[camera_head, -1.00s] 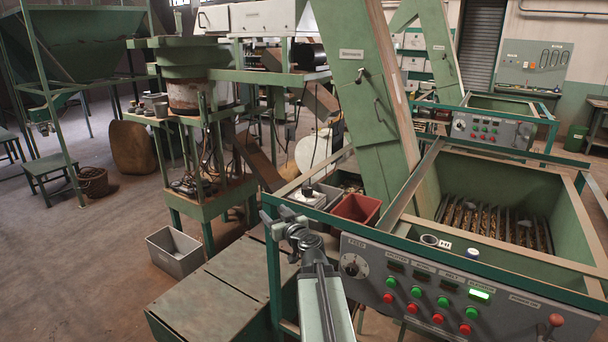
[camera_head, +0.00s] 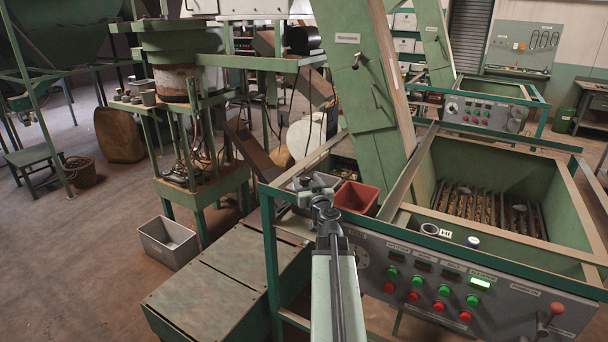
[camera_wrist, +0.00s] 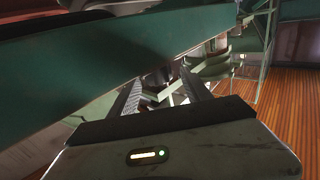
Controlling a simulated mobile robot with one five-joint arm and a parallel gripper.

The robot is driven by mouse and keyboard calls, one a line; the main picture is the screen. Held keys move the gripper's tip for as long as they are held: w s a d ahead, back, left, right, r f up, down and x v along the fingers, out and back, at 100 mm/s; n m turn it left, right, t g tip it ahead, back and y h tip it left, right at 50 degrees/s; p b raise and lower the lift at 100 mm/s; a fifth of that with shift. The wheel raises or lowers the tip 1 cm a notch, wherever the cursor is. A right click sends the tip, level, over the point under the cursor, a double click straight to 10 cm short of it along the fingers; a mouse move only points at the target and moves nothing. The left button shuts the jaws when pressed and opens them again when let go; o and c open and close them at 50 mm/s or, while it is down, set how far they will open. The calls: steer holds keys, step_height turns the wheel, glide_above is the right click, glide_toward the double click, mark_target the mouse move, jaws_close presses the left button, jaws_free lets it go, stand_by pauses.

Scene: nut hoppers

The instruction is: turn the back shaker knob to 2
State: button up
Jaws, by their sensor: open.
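The back machine's grey panel (camera_head: 484,113) has a pale round knob (camera_head: 452,107) at its left end; its setting is too small to read. The front machine's grey panel (camera_head: 505,303) has a dial knob (camera_head: 362,257) at its left end, partly covered by my arm. I cannot read a shaker label on either knob. My gripper (camera_head: 318,184) is open above the left front corner of the front machine's frame, well short of the back panel. In the wrist view my gripper (camera_wrist: 160,92) shows two spread fingers with nothing clearly held.
A green frame beam (camera_wrist: 120,62) crosses close ahead in the wrist view. A red bin (camera_head: 356,197) stands just right of my gripper. The slanted green chute (camera_head: 368,110) and front hopper (camera_head: 515,175) stand between it and the back panel. Floor is open at left.

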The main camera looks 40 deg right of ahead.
steer(key=x, duration=0.5)
steer(key=shift+w+d, duration=0.15)
steer(key=shift+w, duration=0.05)
steer(key=shift+s, duration=0.1)
jaws_close()
